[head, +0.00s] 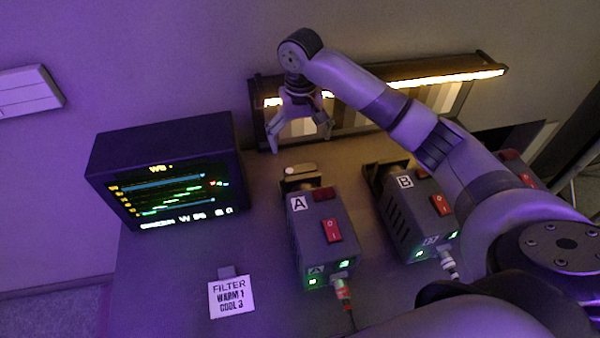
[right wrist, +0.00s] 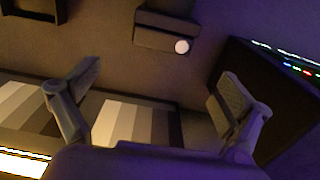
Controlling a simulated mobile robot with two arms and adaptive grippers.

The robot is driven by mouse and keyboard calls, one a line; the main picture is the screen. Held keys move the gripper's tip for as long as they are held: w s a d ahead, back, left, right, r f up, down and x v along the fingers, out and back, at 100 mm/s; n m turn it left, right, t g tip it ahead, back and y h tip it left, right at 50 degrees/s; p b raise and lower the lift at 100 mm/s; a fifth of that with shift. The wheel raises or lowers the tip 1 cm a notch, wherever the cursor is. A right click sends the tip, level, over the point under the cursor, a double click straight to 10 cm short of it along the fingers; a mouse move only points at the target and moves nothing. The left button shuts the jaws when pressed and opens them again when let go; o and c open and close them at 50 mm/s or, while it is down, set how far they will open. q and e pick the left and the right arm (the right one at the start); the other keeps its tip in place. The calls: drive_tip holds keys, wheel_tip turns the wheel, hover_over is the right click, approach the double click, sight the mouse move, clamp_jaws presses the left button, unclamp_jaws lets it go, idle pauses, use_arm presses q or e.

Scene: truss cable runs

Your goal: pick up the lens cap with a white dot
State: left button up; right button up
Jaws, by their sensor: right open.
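The lens cap (head: 302,181) sits at the front end of the camera box marked A (head: 318,235). A small white dot shows near its upper left corner in the head view. In the right wrist view the dark, blocky cap (right wrist: 160,38) is at the top centre, with the round white dot at its lower right. My right gripper (head: 301,142) is open and empty, above and beyond the cap, apart from it. Its two fingers are spread wide in the right wrist view (right wrist: 160,75). My left gripper is not in view.
Camera box B (head: 408,215) stands to the right of A. A monitor (head: 165,175) stands at the left. A striped grey chart (head: 345,118) under a lit lamp bar (head: 430,82) is behind my right gripper. A filter label (head: 231,297) lies at the front.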

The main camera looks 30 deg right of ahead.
sight(300, 166)
wheel_tip(300, 166, down, 6)
drive_tip(key=shift+r+p, duration=0.15)
drive_tip(key=shift+p, duration=0.3)
wheel_tip(300, 166, down, 2)
drive_tip(key=shift+w+f, duration=0.1)
drive_tip(key=shift+f, duration=0.15)
wheel_tip(300, 166, down, 4)
drive_tip(key=shift+a+f+p, duration=0.1)
drive_tip(key=shift+a+p, duration=0.05)
drive_tip(key=shift+p, duration=0.75)
drive_tip(key=shift+f, duration=0.5)
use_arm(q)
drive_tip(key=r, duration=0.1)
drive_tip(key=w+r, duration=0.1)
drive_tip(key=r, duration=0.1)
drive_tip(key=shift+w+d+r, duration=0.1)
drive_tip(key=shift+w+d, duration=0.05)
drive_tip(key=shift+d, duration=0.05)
use_arm(e)
drive_tip(key=shift+c, duration=0.4)
drive_tip(key=c, duration=1.2)
